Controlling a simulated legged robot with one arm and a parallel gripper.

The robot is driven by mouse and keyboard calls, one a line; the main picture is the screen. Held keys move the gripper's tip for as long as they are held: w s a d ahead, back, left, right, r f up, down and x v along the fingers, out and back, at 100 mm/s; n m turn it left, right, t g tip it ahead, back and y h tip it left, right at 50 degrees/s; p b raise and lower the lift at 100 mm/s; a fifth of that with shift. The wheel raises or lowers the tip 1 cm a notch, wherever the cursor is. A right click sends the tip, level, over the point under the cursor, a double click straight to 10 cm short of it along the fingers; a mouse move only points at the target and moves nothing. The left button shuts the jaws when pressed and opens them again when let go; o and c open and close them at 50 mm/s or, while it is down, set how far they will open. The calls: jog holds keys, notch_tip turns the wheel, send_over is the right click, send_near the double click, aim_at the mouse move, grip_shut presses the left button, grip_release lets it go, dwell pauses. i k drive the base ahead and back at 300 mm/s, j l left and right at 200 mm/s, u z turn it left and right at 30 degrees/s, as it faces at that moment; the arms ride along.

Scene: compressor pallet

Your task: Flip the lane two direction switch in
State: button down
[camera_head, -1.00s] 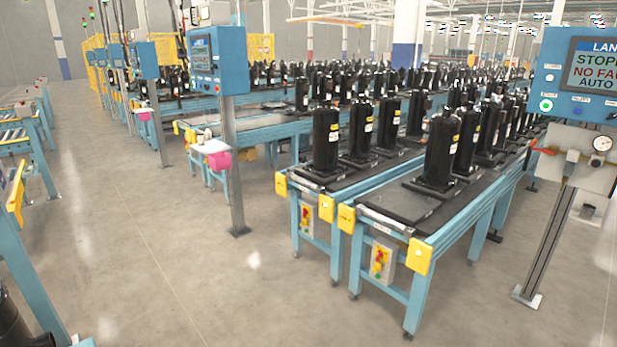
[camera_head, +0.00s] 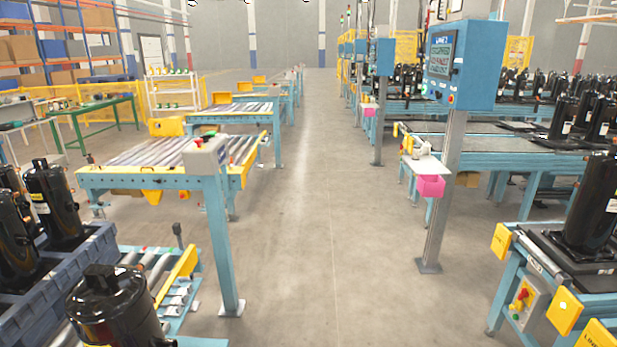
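A blue control panel (camera_head: 476,68) stands on a grey post (camera_head: 443,200) right of the aisle, seen at an angle. Its screen (camera_head: 440,55) has a heading that seems to read LANE 2; the smaller text is blurred. A row of small buttons or knobs (camera_head: 436,92) sits under the screen, one of them red. I cannot tell which is the direction switch or how it is set. My gripper is not in view.
A clear concrete aisle (camera_head: 325,230) runs ahead. Conveyors with black compressors (camera_head: 587,215) stand on the right. A roller conveyor (camera_head: 150,175) and a blue-grey crate (camera_head: 75,270) of compressors are on the left. A small shelf with a pink bin (camera_head: 431,186) juts out beside the post.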

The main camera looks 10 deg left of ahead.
aim_at(206, 138)
jog(key=i+j+u, duration=0.1)
jog(key=i+u, duration=0.25)
jog(key=i, duration=0.55)
jog(key=i+l+u, duration=0.1)
jog(key=i+u, duration=0.25)
jog(key=i, duration=0.6)
jog(key=i+j+z, duration=0.15)
jog(key=i, duration=0.3)
jog(key=i+j+z, duration=0.2)
jog(key=i+j, duration=0.15)
jog(key=i, duration=0.1)
